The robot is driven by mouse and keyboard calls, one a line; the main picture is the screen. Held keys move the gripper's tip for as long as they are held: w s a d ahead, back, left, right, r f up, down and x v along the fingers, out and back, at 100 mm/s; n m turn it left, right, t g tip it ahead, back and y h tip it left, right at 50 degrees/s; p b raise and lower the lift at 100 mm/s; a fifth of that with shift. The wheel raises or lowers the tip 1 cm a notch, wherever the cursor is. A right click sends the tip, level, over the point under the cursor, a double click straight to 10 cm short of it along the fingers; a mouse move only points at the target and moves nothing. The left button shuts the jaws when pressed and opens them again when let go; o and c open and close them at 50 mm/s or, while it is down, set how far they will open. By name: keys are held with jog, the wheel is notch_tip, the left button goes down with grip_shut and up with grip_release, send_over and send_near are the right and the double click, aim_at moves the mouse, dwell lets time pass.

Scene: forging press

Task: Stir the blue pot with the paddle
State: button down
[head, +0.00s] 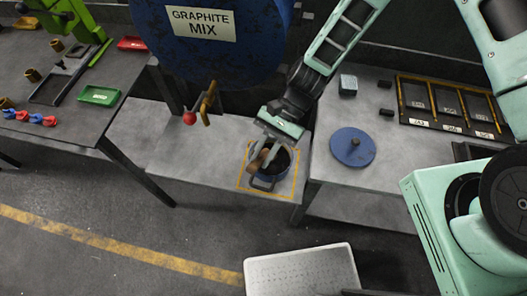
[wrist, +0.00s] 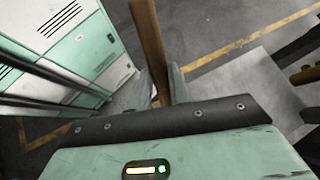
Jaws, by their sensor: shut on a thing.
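The blue pot (head: 286,173) stands on the low grey table inside a yellow square outline, with a dark inside and a loop handle toward the front. My gripper (head: 264,152) is over the pot's left part and is shut on the paddle (head: 262,160), whose brown wooden part shows at the jaws. In the wrist view, the paddle's brown shaft (wrist: 150,45) stands between the two fingers of my gripper (wrist: 160,88). The paddle's lower end is hidden, so I cannot tell how deep it is in the pot. The pot does not show in the wrist view.
A blue lid (head: 352,147) lies on the right table. A blue drum (head: 200,50) marked GRAPHITE MIX hangs behind, with a tap and a red knob (head: 190,118) below. A dark tray rack (head: 447,105) sits back right. The low table's left part is clear.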

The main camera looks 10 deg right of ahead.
jog(key=shift+r+p, duration=1.55)
jog(key=shift+r, duration=0.5)
